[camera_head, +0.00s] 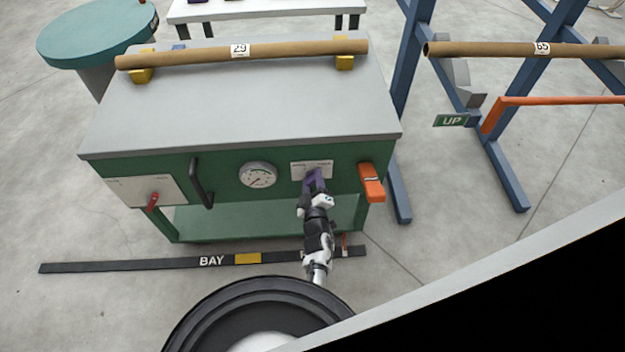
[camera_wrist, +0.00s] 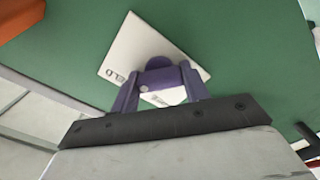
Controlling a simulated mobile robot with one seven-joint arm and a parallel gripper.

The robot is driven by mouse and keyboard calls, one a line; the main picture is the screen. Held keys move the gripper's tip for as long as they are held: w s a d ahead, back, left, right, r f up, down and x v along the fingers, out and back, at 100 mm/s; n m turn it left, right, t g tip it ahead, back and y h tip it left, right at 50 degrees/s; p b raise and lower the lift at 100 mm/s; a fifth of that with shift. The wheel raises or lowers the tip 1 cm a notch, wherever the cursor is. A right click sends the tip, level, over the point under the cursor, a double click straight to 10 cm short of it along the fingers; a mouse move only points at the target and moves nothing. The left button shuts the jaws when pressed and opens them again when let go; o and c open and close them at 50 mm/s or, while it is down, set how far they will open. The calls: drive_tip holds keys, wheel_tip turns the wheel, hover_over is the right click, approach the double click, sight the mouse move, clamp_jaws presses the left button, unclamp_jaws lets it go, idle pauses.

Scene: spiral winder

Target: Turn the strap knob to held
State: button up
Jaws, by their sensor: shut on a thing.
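The strap knob (camera_wrist: 159,76) is a small purple knob on a white label plate (camera_wrist: 122,55) in the wrist view. The plate is on the green cabinet front, and part of its lettering, ending in "LD", shows at its left. My gripper (camera_wrist: 160,85) has its purple fingers on either side of the knob, shut on it. In the head view my gripper (camera_head: 315,180) reaches up to the label plate (camera_head: 302,166), right of the dial gauge. There the knob is hidden by the fingers, and its exact pointing is unclear.
A cardboard tube (camera_head: 200,56) lies on top. A black "BAY" strip (camera_head: 130,264) lies on the floor. Blue frames stand at the right.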

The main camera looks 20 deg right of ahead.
drive_tip(key=shift+r, duration=0.1)
idle(0.4)
drive_tip(key=o, duration=1)
drive_tip(key=shift+s, duration=0.1)
